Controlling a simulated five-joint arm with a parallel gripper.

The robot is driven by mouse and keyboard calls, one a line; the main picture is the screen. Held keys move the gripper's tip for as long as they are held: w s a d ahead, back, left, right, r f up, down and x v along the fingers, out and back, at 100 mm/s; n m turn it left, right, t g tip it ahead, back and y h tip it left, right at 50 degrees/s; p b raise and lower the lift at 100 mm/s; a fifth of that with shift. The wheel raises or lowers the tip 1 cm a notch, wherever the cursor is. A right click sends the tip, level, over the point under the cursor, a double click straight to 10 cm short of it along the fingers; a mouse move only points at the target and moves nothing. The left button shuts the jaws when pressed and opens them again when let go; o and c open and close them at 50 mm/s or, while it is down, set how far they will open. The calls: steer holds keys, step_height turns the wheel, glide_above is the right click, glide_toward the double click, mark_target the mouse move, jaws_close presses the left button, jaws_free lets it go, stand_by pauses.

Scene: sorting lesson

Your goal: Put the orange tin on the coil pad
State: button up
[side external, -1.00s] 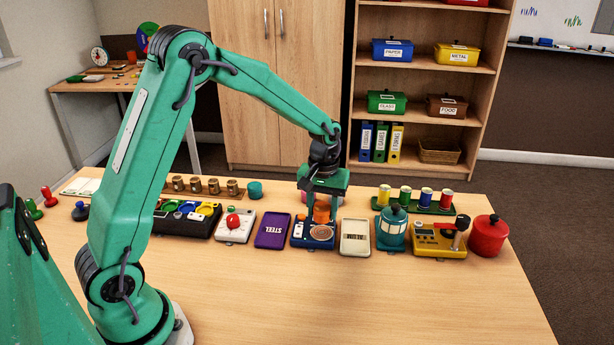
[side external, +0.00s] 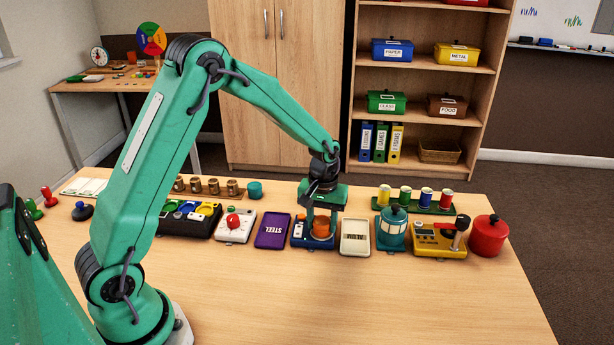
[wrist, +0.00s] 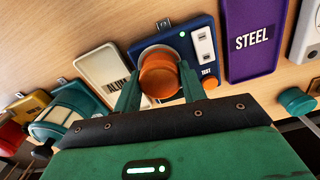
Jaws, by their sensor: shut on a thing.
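The orange tin (side external: 321,228) is held between the two fingers of my gripper (side external: 321,222), which is shut on it. In the wrist view the tin (wrist: 158,76) sits upright between the fingers, over the blue tester (wrist: 200,62). A pale rim shows just past the tin in the wrist view. The tin appears at or very near the pad; I cannot tell if it touches. A small green light shows on the tester.
A purple STEEL tray (side external: 272,231) lies left of the tester and a cream tray (side external: 355,238) lies right. The front of the table is clear.

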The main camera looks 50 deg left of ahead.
mark_target(321, 220)
steer(key=o, duration=1)
step_height(321, 220, up, 12)
steer(key=shift+r, duration=0.15)
steer(key=shift+s, duration=0.1)
stand_by(0.5)
